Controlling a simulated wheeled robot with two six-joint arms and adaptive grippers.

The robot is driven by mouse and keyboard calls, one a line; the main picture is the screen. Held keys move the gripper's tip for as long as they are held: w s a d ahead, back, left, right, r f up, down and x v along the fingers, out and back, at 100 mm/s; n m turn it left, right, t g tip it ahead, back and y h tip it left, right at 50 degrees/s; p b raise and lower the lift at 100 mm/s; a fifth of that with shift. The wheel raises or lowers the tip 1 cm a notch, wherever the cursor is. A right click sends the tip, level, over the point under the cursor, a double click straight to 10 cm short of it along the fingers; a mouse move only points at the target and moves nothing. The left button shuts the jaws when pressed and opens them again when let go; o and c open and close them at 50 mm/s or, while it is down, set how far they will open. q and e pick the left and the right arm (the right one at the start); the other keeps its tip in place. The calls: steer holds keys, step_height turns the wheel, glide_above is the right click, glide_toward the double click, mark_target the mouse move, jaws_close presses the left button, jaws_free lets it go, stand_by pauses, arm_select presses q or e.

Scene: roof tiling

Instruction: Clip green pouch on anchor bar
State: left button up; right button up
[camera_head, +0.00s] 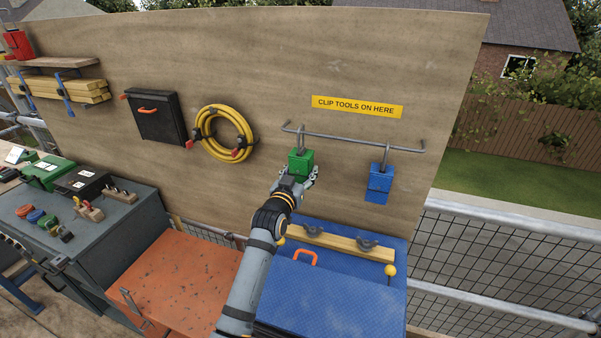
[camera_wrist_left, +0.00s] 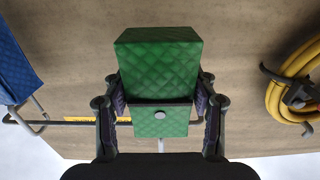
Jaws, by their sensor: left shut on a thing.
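The green pouch (camera_head: 301,160) is at the left part of the grey anchor bar (camera_head: 350,138), below the yellow "CLIP TOOLS ON HERE" sign (camera_head: 357,107). My left gripper (camera_head: 296,178) is shut on the pouch, with a finger on each side of it in the left wrist view (camera_wrist_left: 160,105). A grey hook shows above the pouch and reaches up to the bar. I cannot tell whether it is fully over the bar. The blue pouch (camera_head: 379,183) hangs from the bar's right part. My right gripper is not in view.
A coiled yellow hose (camera_head: 225,134) and a black case (camera_head: 156,118) hang on the board to the left. Below stand a blue box (camera_head: 330,295) with a timber piece (camera_head: 340,243) on it and an orange surface (camera_head: 185,275). The bar between the pouches is clear.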

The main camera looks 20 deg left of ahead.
arm_select(q)
steer(key=shift+w+r, duration=0.1)
steer(key=shift+w, duration=0.7)
steer(key=shift+w+b, duration=0.3)
steer(key=shift+w, duration=0.45)
steer(key=shift+w+p, duration=0.1)
steer(key=shift+p, duration=0.2)
stand_by(0.3)
